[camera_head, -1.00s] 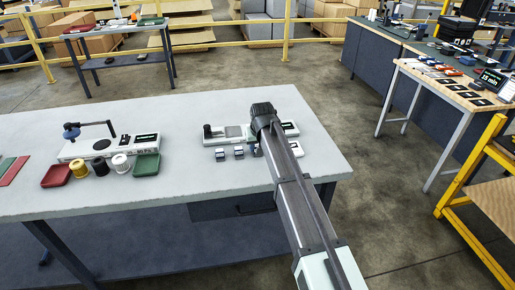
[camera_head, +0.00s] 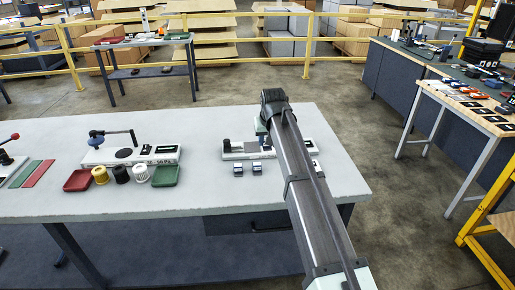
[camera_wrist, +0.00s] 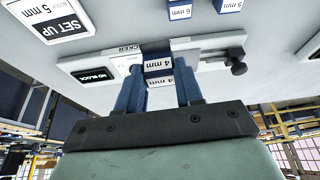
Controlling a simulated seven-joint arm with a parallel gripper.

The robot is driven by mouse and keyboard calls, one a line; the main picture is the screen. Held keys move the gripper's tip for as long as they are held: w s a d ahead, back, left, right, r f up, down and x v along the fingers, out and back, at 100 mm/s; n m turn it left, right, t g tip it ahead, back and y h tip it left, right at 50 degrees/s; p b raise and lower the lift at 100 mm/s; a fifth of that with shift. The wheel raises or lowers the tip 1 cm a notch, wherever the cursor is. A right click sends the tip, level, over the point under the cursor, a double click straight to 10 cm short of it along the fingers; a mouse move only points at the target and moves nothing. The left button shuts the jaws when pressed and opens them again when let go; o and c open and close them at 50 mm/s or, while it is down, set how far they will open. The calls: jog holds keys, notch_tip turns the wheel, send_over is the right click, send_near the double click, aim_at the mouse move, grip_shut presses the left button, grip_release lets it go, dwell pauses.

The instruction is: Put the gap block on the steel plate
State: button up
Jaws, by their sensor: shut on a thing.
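My gripper (camera_wrist: 159,68) is shut on a blue gap block (camera_wrist: 158,81) with white labels reading "4 mm", between its two blue fingers. In the wrist view the block appears in front of the white checker (camera_wrist: 210,43), whose display reads "NO BLOCK". I cannot tell whether the block touches it. In the head view the checker (camera_head: 232,156) stands on the bench with a grey steel plate (camera_head: 252,147) on it. My arm covers part of the checker, and the held block is hidden there. The wrist view does not clearly show the plate.
Two other gap blocks (camera_head: 238,168) (camera_head: 257,168) stand in front of the checker; the wrist view shows labels "5 mm" (camera_wrist: 181,12) and "6 mm" (camera_wrist: 229,5). A card (camera_wrist: 48,18) reads "SET UP" and "5 mm". A black knob (camera_wrist: 238,68) is at the checker's end. Trays and spools (camera_head: 120,174) stand left.

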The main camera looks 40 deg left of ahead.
jog(key=w+a+r, duration=0.2)
jog(key=w+a, duration=0.3)
jog(key=a, duration=0.7)
jog(key=shift+w+f, duration=0.2)
jog(key=shift+f, duration=2.25)
jog(key=shift+w+f, duration=0.15)
jog(key=shift+f, duration=2.25)
jog(key=o, duration=1.1)
jog(key=shift+f, duration=0.1)
jog(key=v, duration=1.2)
jog(key=shift+s, duration=0.1)
